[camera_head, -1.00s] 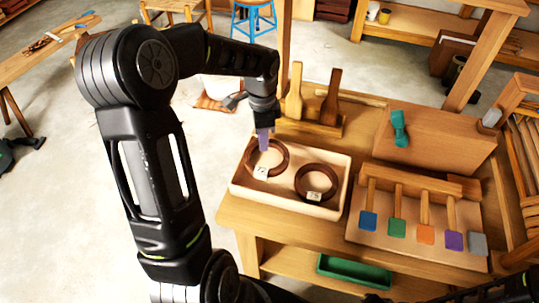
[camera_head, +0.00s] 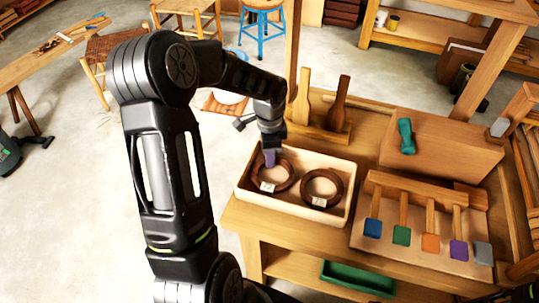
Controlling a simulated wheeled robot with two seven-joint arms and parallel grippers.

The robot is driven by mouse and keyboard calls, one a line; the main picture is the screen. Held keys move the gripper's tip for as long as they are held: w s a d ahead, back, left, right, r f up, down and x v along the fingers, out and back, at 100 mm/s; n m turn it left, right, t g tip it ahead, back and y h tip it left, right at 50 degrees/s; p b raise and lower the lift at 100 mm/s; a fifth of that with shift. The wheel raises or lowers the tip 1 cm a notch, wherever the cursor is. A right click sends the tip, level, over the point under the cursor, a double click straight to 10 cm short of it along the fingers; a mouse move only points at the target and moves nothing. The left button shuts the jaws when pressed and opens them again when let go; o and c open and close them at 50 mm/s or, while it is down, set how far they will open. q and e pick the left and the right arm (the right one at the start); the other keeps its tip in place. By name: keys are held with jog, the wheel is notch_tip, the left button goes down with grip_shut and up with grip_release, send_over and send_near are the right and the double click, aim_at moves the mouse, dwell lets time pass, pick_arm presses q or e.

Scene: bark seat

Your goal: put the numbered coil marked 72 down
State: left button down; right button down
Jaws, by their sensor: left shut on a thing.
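My left gripper (camera_head: 269,158), with purple fingertips, points down over the left half of a cream tray (camera_head: 295,210). It is shut on the far rim of a dark brown coil (camera_head: 290,181). This coil has a small white tag whose number is too small to read. The coil is low in the tray; I cannot tell whether it touches the floor of the tray. A second brown coil (camera_head: 338,187) with a white tag lies in the tray to its right, close beside it. My right gripper is not in view.
The tray stands on a wooden bench (camera_head: 280,239). Behind it are upright wooden paddles (camera_head: 337,103). To the right are a wooden block with a green tool (camera_head: 406,136) and a rack of colour-tipped tools (camera_head: 430,243). A green bin (camera_head: 357,279) sits on the lower shelf.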

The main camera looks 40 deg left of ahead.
pick_arm(q)
jog(key=c, duration=1.8)
grip_release()
jog(key=shift+f, duration=0.15)
jog(key=o, duration=0.5)
notch_tip(320, 180, up, 12)
jog(key=shift+r, duration=0.2)
